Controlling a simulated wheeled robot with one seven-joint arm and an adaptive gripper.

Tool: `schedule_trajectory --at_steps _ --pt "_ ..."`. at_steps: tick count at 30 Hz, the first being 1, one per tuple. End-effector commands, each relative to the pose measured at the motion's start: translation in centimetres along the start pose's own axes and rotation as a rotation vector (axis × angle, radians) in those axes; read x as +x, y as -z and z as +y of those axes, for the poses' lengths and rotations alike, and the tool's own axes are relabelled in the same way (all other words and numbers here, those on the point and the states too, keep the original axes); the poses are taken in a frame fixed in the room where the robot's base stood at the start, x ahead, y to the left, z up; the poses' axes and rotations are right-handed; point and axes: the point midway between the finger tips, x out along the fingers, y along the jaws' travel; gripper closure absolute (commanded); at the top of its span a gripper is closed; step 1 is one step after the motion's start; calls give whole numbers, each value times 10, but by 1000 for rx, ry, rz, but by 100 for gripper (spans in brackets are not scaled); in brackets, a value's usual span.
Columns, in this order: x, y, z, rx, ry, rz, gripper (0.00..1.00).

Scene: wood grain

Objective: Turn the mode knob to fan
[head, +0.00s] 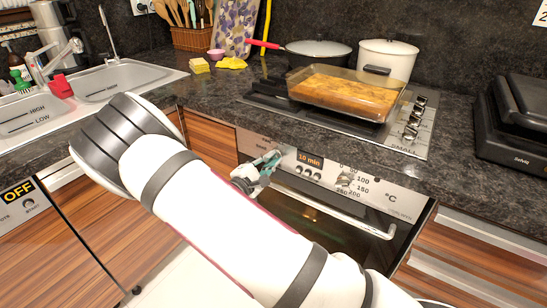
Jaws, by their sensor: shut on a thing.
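The oven's control panel (408,200) is below the countertop, right of centre. My gripper (270,159) is at the left part of this panel, left of the orange "10 min" display (309,160). It is shut on the mode knob, which my fingers hide. The small labels around that spot are partly covered and too small to read, so the knob's setting cannot be told. A temperature knob (345,180) with numbers around it and a °C mark sits farther right.
The oven handle (340,215) runs below the panel. A glass baking dish (345,95) with brown food stands on the hob (425,130), near a white pot (389,60) and a black pan (318,50). A sink (115,82) is at left. My arm covers the lower middle.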

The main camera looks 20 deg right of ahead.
Motion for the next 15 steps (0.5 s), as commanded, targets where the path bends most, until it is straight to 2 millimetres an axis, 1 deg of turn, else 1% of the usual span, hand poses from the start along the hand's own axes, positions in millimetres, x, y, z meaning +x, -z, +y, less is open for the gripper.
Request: schedule_trajectory --at_steps 1,4,15 --pt "0 0 -1 47 1 0 100" --pt "0 0 -1 115 2 0 100" --pt "0 0 -1 152 2 0 100"
